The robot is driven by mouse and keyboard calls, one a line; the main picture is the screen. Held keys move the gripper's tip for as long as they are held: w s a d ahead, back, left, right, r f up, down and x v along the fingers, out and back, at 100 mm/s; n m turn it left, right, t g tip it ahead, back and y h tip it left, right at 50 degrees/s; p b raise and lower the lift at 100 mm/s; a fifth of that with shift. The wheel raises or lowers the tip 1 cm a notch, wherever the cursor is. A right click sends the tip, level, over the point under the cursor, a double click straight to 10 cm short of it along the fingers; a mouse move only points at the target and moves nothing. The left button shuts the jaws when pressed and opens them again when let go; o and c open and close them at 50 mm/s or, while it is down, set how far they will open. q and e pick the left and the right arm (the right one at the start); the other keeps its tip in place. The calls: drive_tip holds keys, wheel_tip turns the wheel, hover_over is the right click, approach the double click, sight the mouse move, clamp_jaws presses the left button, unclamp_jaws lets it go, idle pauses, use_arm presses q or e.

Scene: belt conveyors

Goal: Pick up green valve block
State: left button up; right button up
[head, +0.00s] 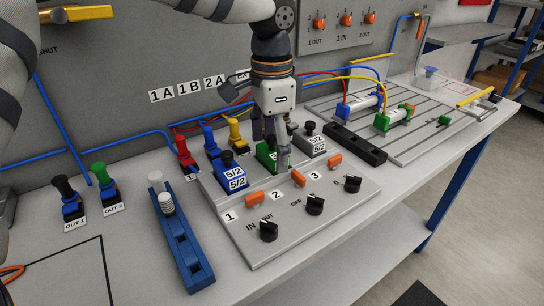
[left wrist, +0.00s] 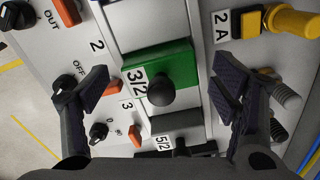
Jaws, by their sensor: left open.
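The green valve block (head: 264,154) sits in the middle slot of the grey valve panel (head: 285,232), between a blue 5/2 block (head: 232,172) and a grey 5/2 block (head: 311,141). My left gripper (head: 271,143) is over it, pointing down, and hides part of it in the head view. In the left wrist view the green block (left wrist: 178,62) shows its black round knob (left wrist: 160,90) and a 3/2 label. The left gripper (left wrist: 160,88) is open, one finger on each side of the block, with gaps visible between fingers and block. My right gripper is in neither view.
Orange switches and black knobs (head: 315,205) line the panel's front. Red, blue and yellow fittings (head: 234,130) stand behind it. A blue rail (head: 184,245) lies to the left. Cylinders with blue and green ends (head: 395,118) are at the right, with hoses running near my gripper.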

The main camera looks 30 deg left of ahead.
sight(273, 137)
use_arm(q)
drive_tip(key=shift+f, duration=0.25)
drive_tip(key=c, duration=1.3)
drive_tip(key=shift+r, duration=0.3)
wheel_tip(273, 137, up, 3)
drive_tip(key=shift+r, duration=0.1)
drive_tip(key=s+d+r, duration=0.2)
drive_tip(key=s+r, duration=0.1)
drive_tip(key=s, duration=0.1)
drive_tip(key=s+d+r, duration=0.5)
drive_tip(key=s+r, duration=0.1)
drive_tip(key=s, duration=0.1)
drive_tip(key=shift+s+d+r, duration=0.25)
drive_tip(key=shift+s, duration=0.05)
drive_tip(key=shift+r, duration=1.9)
